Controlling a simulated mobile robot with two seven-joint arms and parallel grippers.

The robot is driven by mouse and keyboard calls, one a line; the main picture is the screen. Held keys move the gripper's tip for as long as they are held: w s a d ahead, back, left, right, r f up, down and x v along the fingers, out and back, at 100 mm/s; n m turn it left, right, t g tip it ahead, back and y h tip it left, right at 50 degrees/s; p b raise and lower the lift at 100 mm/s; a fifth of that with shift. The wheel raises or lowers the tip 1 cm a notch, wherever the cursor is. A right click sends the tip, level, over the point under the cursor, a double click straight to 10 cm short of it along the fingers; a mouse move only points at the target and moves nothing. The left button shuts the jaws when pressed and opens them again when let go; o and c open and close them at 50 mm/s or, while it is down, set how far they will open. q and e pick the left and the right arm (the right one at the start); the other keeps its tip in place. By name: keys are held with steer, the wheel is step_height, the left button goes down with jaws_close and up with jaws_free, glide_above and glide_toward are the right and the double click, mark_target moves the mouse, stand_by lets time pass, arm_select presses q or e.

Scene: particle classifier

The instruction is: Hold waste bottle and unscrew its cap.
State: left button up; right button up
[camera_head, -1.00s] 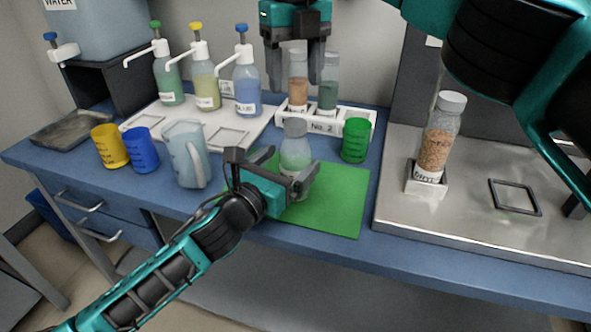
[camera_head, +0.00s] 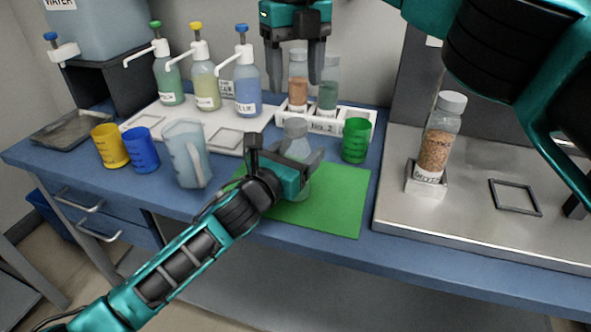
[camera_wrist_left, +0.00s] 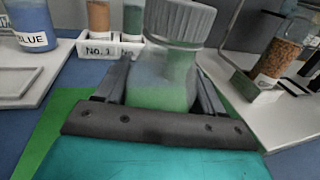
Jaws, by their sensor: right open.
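The waste bottle, a clear bottle (camera_head: 296,147) with a grey ribbed cap (camera_head: 295,127), stands upright on the green mat (camera_head: 335,208). The cap sits on the bottle. My left gripper (camera_head: 286,157) is low around the bottle's body, with one finger on each side. The left wrist view shows the bottle (camera_wrist_left: 160,88) between both fingers, with its cap (camera_wrist_left: 180,18) above them. I cannot tell whether both fingers press on it. My right gripper (camera_head: 297,84) is open and empty, pointing down above and behind the bottle.
A green cup (camera_head: 355,141) stands right of the bottle, and a clear jug (camera_head: 186,158) stands to the left. Behind is a white rack (camera_head: 352,122) with two bottles. A bottle of orange grains (camera_head: 436,150) stands on the steel surface at right. The front of the mat is clear.

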mark_target(295, 122)
arm_select(q)
steer(key=c, duration=1.2)
jaws_close()
arm_select(e)
steer(key=m, duration=0.4)
steer(key=shift+m, duration=0.4)
steer(key=m, duration=1)
steer(key=shift+m, duration=0.4)
steer(key=m, duration=0.6)
steer(key=shift+m, duration=0.4)
steer(key=m, duration=0.4)
steer(key=shift+f+m, duration=0.3)
steer(key=shift+f, duration=3.7)
